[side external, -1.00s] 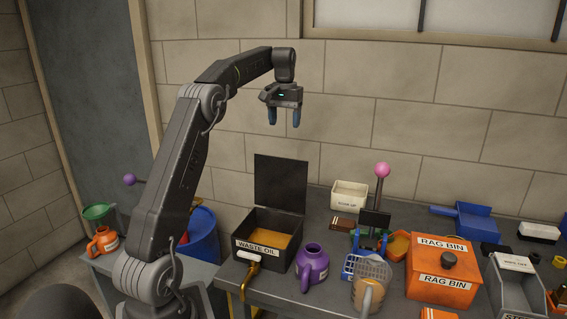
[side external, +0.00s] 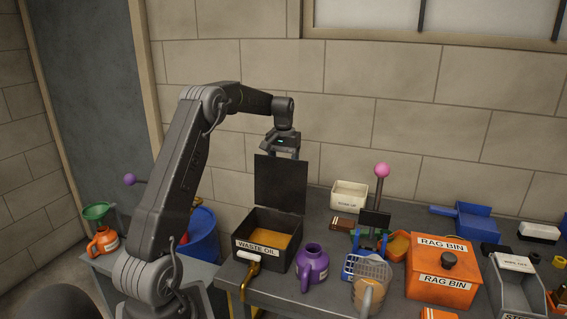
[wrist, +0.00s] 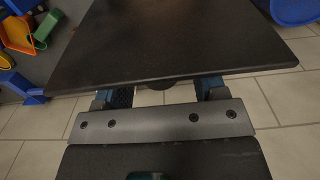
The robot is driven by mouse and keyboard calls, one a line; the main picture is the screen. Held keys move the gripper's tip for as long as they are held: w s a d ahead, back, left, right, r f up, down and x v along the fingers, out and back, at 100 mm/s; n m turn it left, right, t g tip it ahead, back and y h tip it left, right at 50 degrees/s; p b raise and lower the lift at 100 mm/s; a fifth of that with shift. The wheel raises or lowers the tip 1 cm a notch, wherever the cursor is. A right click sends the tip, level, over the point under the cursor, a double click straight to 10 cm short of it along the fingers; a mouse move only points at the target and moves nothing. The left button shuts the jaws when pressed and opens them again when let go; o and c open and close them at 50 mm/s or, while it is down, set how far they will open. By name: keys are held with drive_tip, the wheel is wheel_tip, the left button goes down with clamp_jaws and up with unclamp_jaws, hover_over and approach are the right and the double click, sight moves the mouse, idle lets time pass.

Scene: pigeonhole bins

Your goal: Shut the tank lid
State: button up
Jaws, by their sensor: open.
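The tank is a black box (side external: 242,224) labelled WASTE OIL, with amber liquid (side external: 270,238) inside. Its flat black lid (side external: 280,184) stands upright, open, at the back of the box. My gripper (side external: 281,143) is at the lid's top edge, on its far, wall side in the side view. Its fingers are hidden behind the lid there. In the wrist view the lid (wrist: 165,40) fills the upper middle, and the blue fingers of my gripper (wrist: 162,93) are apart, their tips hidden by the lid's edge. Contact with the lid cannot be told.
A white bin (side external: 349,194), a pink-knobbed lever (side external: 381,172) and an orange rag bin (side external: 440,268) stand farther right. The wall is close behind.

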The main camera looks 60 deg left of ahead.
drive_tip(key=shift+f, duration=0.15)
drive_tip(key=shift+c, duration=0.2)
clamp_jaws()
idle(0.4)
